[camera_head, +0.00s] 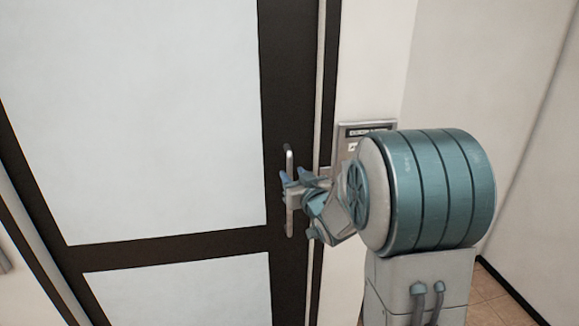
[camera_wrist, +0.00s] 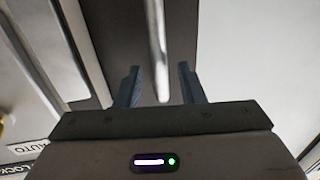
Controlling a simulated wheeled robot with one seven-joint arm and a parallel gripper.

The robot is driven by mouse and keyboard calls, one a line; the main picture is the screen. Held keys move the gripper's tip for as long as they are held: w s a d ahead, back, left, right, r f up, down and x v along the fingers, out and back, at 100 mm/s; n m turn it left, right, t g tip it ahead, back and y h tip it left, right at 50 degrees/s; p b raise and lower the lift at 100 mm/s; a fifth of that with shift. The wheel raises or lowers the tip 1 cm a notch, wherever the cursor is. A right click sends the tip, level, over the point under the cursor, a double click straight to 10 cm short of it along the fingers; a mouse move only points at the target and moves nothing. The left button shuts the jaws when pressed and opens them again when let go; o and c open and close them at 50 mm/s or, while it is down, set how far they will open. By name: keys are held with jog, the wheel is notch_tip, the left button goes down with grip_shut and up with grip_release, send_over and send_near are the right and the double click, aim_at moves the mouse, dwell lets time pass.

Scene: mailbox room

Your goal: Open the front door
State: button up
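The front door (camera_head: 160,120) has large pale panels in a dark frame and appears shut. Its handle, a vertical metal bar (camera_head: 290,220), stands on the dark stile near the door's right edge. My gripper (camera_head: 284,178) is at the handle's mid-height. In the wrist view the handle (camera_wrist: 156,50) runs down between the two blue-grey fingertips of my gripper (camera_wrist: 160,72), with a gap on each side. The fingers are apart and do not visibly touch the bar. My arm hides a bit of the door edge and the frame.
A metal panel with a dark label (camera_head: 365,128) is on the wall right of the door, partly behind my arm. White walls (camera_head: 510,110) form a corner at the right. Tiled floor (camera_head: 490,290) shows at the lower right.

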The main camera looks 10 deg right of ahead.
aim_at(290, 172)
jog(key=shift+w+a+p, duration=0.2)
jog(key=shift+w, duration=0.65)
jog(key=shift+w+a+p, duration=0.15)
jog(key=shift+w+p, duration=0.05)
jog(key=shift+w, duration=0.65)
grip_shut()
jog(key=shift+a+f, duration=0.1)
